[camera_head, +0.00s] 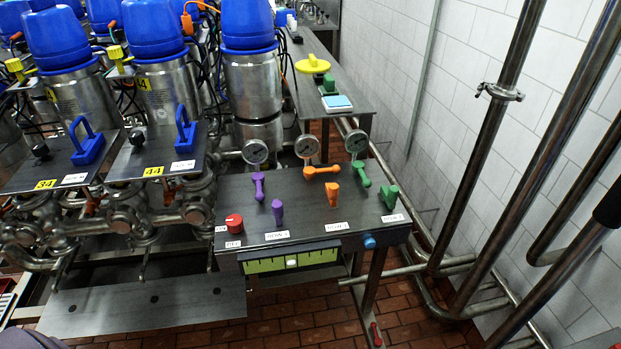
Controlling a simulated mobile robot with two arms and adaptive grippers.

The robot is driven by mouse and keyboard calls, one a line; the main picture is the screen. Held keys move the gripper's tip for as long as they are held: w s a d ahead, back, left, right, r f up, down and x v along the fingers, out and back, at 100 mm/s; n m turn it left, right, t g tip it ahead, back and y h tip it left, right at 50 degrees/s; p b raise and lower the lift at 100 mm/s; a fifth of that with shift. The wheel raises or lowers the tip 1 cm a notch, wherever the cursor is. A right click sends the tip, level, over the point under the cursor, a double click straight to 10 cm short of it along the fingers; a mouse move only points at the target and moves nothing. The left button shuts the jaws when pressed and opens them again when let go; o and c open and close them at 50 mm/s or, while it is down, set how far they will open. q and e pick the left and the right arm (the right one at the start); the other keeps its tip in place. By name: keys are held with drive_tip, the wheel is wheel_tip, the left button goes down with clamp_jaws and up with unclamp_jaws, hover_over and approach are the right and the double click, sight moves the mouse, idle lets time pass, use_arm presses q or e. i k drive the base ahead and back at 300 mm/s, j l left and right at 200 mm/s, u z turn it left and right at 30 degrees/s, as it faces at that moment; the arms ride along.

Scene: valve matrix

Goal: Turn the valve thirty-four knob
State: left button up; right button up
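The yellow label 34 (46,184) is on the front edge of a dark metal plate (55,170) at the left, with a white label (75,178) beside it. On this plate stand a small black knob (40,151) and an upright blue handle (88,142). A steel valve cylinder with a blue cap (55,40) rises behind the plate. Neither of my grippers shows in the head view.
To the right is a similar plate labelled 44 (153,171) with its own black knob (137,138) and blue handle (185,130). A panel table (300,222) carries gauges, coloured levers and a red knob (234,223). Pipes run along the right wall.

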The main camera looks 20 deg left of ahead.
sight(40, 149)
drive_tip(key=u, duration=1.95)
